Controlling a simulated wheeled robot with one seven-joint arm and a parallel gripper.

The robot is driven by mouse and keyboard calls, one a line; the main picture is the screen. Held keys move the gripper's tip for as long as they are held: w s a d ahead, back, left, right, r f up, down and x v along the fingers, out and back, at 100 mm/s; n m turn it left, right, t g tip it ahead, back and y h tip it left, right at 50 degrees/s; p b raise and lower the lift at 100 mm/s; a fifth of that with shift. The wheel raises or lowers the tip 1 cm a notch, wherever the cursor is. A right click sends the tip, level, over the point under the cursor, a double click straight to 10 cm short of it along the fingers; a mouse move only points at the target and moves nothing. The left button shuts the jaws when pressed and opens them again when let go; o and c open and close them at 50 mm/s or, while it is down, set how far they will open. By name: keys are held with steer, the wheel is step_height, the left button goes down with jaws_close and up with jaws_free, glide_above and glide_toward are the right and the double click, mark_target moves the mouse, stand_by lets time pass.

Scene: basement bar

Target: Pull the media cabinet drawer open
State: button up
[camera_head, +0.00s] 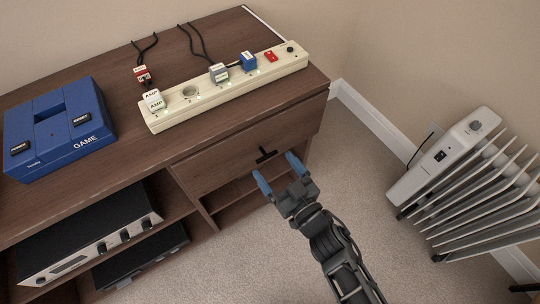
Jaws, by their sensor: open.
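The brown wooden media cabinet (110,156) fills the left and middle of the view. Its drawer (235,153) is at the upper right of the cabinet front, with a small black T-shaped handle (265,154). The drawer front looks flush or nearly flush with the cabinet. My gripper (277,173) has blue fingertips and is open. Its fingers are spread in front of the drawer, just below and around the handle in the picture. Nothing is between the fingers that I can make out. I cannot tell whether they touch the handle.
A cream power strip (225,98) with plugs and a blue game console (58,131) sit on the cabinet top. Black-and-silver audio units (95,235) fill the shelves below. A white radiator (470,175) stands at the right. Carpet (350,170) between is clear.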

mark_target(267, 156)
steer(key=shift+x, duration=2.3)
steer(key=c, duration=1.5)
